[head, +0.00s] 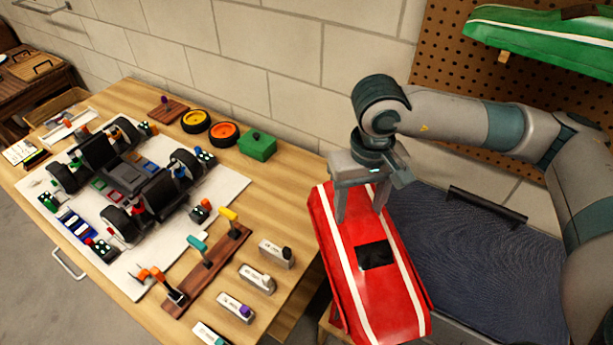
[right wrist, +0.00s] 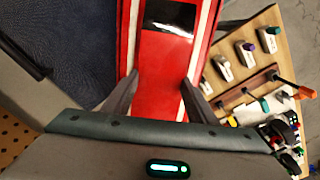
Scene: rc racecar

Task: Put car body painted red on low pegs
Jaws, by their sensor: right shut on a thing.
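The red car body (head: 392,292) with white stripes and a black window patch is at the right of the table in the head view. My right gripper (head: 361,208) has its fingers on either side of the body and is shut on it. The right wrist view shows the red body (right wrist: 160,75) between the two fingers. The brown pegboard (head: 437,55) is on the wall behind my right arm. A green car body (head: 540,38) is high on it, with a small wooden peg end (head: 504,57) below. I cannot make out the low pegs. My left gripper is out of view.
The wooden table (head: 262,205) holds a car chassis (head: 125,175) on a white mat, a tool rack (head: 215,265), two wheels, a green box (head: 257,146) and several labelled blocks. A dark blue textured surface (head: 470,260) with a black handle (head: 487,205) lies right of the red body.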

